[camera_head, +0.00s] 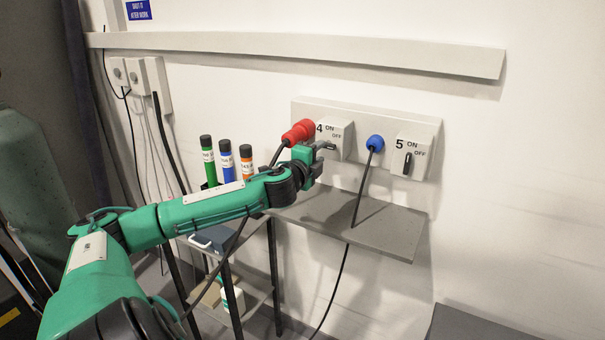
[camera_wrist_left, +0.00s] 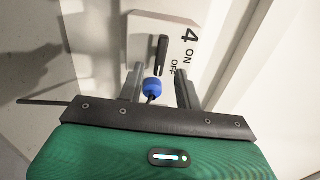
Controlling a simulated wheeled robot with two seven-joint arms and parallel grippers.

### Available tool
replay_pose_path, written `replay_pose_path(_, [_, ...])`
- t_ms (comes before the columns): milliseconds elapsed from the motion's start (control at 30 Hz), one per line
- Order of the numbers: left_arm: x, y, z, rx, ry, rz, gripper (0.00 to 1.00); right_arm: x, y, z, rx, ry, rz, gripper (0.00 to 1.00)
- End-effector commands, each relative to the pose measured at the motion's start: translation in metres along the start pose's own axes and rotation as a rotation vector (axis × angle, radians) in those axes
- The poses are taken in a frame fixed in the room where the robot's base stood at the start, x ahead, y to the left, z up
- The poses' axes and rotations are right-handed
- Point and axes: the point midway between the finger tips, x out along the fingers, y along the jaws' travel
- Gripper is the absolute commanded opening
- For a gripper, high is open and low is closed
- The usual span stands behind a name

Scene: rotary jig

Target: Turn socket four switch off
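Socket four (camera_head: 336,138) is a white box on the wall panel, marked 4, ON and OFF. In the head view my left gripper (camera_head: 322,149) is at its face and hides its switch. The left wrist view shows the black switch handle (camera_wrist_left: 160,52) on the box. The handle lies level along the wall, with one end close to the word OFF. My left gripper (camera_wrist_left: 160,72) is open, with the handle's near end between its fingertips in the picture. I see no clear contact. My right gripper is not in view.
A red plug (camera_head: 298,131) sits left of socket four, and a blue plug (camera_head: 375,142) sits right of it. Socket five (camera_head: 410,155) has its black handle upright. A grey shelf (camera_head: 385,235) lies below. Several marker-like tubes (camera_head: 226,160) stand to the left.

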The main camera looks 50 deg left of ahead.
Motion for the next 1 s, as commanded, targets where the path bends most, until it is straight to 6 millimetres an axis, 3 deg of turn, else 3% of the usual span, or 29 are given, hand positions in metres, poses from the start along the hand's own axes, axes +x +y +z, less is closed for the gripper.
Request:
replay_pose_path(467, [-0.038, 0.003, -0.002, 0.004, 0.003, 0.003, 0.35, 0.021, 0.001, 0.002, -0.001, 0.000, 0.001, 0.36])
replay_pose_path(1000, [-0.065, 0.002, -0.001, 0.002, 0.002, 0.003, 0.35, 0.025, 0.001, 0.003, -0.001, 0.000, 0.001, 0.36])
